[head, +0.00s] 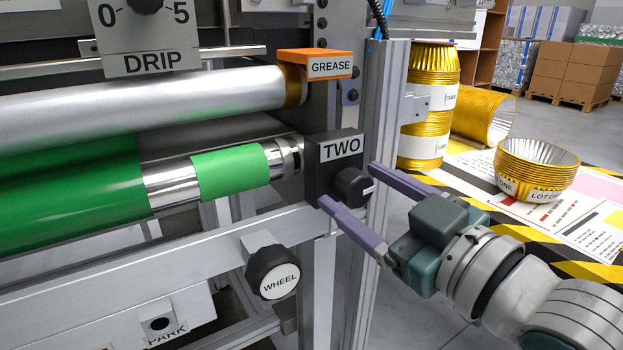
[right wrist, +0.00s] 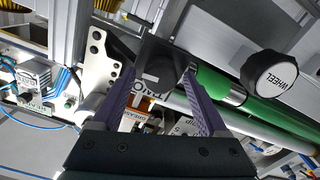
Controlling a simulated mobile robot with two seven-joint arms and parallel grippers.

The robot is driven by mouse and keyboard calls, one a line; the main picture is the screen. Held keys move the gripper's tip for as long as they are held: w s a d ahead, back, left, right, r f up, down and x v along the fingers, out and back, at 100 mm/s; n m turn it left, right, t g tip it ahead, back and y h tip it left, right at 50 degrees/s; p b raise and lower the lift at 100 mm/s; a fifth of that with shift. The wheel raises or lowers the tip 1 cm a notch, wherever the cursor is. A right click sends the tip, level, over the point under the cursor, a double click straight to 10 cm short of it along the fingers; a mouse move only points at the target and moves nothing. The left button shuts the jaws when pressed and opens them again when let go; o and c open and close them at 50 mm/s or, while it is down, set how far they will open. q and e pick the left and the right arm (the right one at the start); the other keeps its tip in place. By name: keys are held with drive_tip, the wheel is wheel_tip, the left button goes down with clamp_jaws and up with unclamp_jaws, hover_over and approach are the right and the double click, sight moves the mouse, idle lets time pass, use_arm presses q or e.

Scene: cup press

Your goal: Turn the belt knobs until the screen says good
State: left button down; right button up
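A black knob (head: 352,187) with a white mark sits on a black block (head: 343,149) labelled TWO, at the right end of a roller with a green band. My right gripper (head: 346,184) has its two purple fingers apart, one on each side of this knob. In the right wrist view the knob (right wrist: 160,75) lies between the open fingers (right wrist: 156,79), with gaps seen beside it. I cannot tell whether a fingertip touches it. The green belt (head: 75,195) runs over the rollers at left. No screen shows. My left gripper is not in view.
A WHEEL knob (head: 273,272) sticks out below the block. An orange GREASE tag (head: 315,64) and a DRIP dial (head: 146,5) are above. Gold cups (head: 536,169) stand on a striped surface at right. Frame rails surround the knob.

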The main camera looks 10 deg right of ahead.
drive_tip(key=p+v, duration=0.2)
drive_tip(key=v, duration=0.8)
idle(0.4)
